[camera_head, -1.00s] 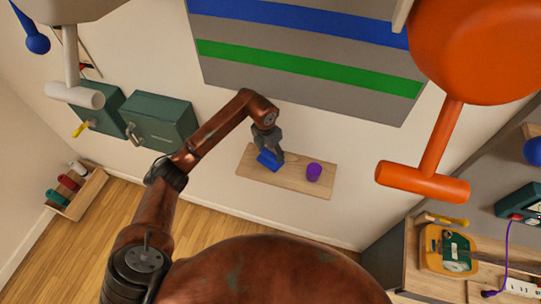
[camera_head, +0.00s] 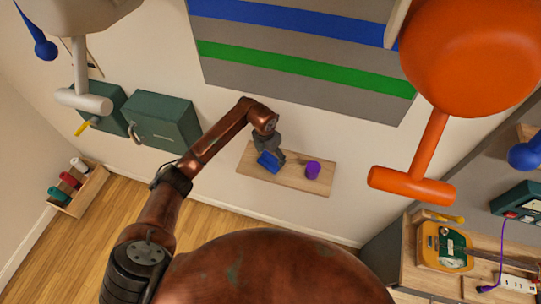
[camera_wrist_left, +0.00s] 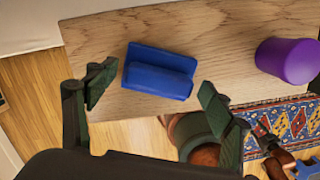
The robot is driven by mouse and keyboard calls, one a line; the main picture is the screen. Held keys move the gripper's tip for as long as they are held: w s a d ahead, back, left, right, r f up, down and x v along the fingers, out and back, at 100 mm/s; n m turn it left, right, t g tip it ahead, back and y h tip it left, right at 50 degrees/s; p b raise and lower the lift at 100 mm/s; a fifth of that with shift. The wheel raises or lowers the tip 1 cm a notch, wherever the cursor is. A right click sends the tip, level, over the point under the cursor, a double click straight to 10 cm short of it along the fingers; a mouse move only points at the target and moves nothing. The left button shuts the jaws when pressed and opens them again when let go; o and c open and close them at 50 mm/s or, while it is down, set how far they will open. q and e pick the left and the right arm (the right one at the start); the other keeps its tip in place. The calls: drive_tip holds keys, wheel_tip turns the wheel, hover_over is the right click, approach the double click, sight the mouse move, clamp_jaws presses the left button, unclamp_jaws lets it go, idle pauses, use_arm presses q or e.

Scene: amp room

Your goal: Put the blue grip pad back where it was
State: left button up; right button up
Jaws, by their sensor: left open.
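The blue grip pad (camera_head: 268,162) rests on the wooden wall shelf (camera_head: 240,163), toward its left part. In the left wrist view the pad (camera_wrist_left: 158,72) lies on the bare wood, close to the shelf's edge. My left gripper (camera_head: 270,150) is at the pad in the head view. In the left wrist view my left gripper (camera_wrist_left: 155,96) is open, its dark fingers apart with the pad between and just beyond their tips. Nothing is held in it.
A purple cup (camera_head: 313,170) stands on the shelf to the right of the pad; it also shows in the left wrist view (camera_wrist_left: 288,60). Green wall boxes (camera_head: 160,122) are at left. An orange hanging thing (camera_head: 465,60) and a workbench (camera_head: 420,275) are at right.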

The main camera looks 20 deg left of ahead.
sight(268, 163)
use_arm(q)
drive_tip(key=shift+r, duration=0.1)
wheel_tip(268, 163, up, 12)
drive_tip(key=s+b, duration=0.1)
drive_tip(key=b, duration=0.3)
drive_tip(key=shift+s+a, duration=0.2)
drive_tip(key=shift+a, duration=0.15)
